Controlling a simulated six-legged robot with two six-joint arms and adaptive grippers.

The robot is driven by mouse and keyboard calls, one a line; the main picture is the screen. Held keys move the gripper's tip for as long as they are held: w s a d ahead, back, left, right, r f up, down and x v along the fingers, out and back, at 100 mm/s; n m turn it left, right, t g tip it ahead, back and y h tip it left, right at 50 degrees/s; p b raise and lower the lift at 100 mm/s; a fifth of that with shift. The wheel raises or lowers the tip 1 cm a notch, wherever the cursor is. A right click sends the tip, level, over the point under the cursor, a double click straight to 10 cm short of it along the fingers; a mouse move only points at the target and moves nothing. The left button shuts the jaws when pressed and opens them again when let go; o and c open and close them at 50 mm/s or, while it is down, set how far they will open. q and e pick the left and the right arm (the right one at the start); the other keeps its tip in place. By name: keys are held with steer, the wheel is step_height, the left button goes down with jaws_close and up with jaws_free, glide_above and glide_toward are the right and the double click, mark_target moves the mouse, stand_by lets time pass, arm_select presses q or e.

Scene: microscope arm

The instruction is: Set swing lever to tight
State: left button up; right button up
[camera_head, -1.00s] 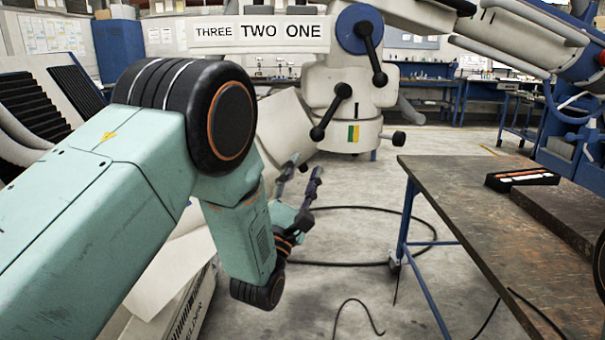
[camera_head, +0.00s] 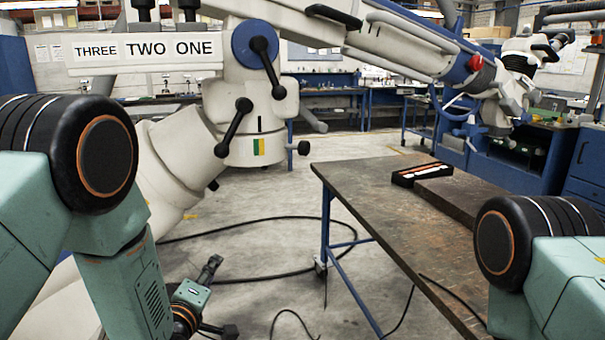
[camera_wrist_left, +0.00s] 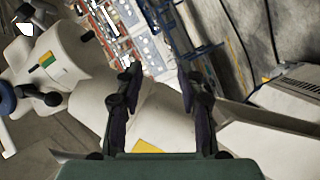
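Two black levers with ball knobs show on the white microscope stand arm in the head view. The upper lever (camera_head: 267,66) is on a blue round hub, and the lower lever (camera_head: 233,128) slants down left on the white housing. I cannot tell which is the swing lever, and no "tight" marking is readable. My left gripper (camera_head: 218,298) is low, below and apart from both levers. In the left wrist view, its two fingers (camera_wrist_left: 160,88) are spread with nothing held between them, and black knobs (camera_wrist_left: 50,98) show at far left. My right gripper is out of view.
A white arm bar labelled THREE TWO ONE (camera_head: 145,50) leads to the hub. A brown-topped table (camera_head: 370,190) with a black tray (camera_head: 421,174) stands at right. Black cable (camera_head: 275,275) lies on the floor. My right arm's joint shows at lower right.

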arm_select(q)
steer(key=s+a+f+m+g, duration=0.2)
steer(key=s+f+m+g, duration=0.4)
steer(key=s+f, duration=0.5)
steer(key=s+f+m+g, duration=0.2)
steer(key=s+f+g, duration=0.3)
steer(key=s, duration=1)
steer(key=s+a+f+m+g+y+b, duration=0.1)
steer(key=s+f+m+g, duration=0.2)
steer(key=s+f, duration=0.6)
steer(key=s+g, duration=0.2)
steer(key=s, duration=0.5)
steer(key=shift+a+f+m+g, duration=0.25)
steer(key=shift+f+m+g, duration=0.05)
steer(key=shift+f, duration=0.1)
